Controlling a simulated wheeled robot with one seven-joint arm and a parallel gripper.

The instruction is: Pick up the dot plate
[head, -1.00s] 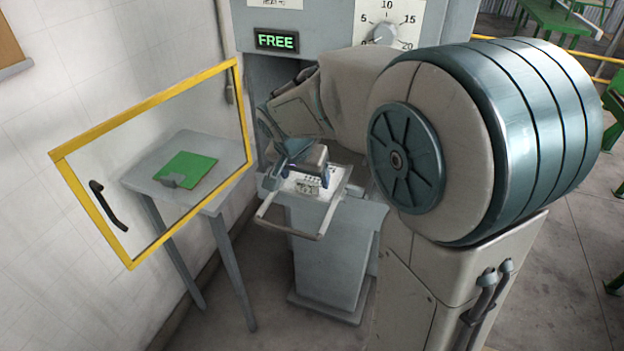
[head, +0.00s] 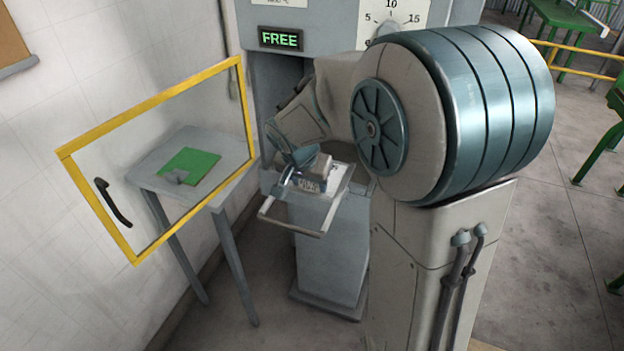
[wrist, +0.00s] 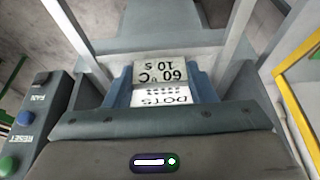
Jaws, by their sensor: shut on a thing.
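The dot plate (wrist: 165,97) is white, printed "DOTS" with rows of dark dots, and shows in the wrist view between the two blue fingers of my gripper (wrist: 161,85). A grey face (wrist: 160,72) marked "60°C 10 S" adjoins it on the far side; I cannot tell whether it is part of the plate. My gripper is shut on the dot plate. In the head view my gripper (head: 300,172) is low over the pull-out tray (head: 336,196), partly hiding the plate. I cannot tell whether the plate still touches the tray.
The grey machine (head: 345,15) shows a green "FREE" sign (head: 281,39) and a dial. A yellow-framed clear door (head: 100,215) stands open at left. Behind it, a grey side table (head: 215,190) holds a green mat (head: 188,166). A button panel (wrist: 30,122) is at left in the wrist view.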

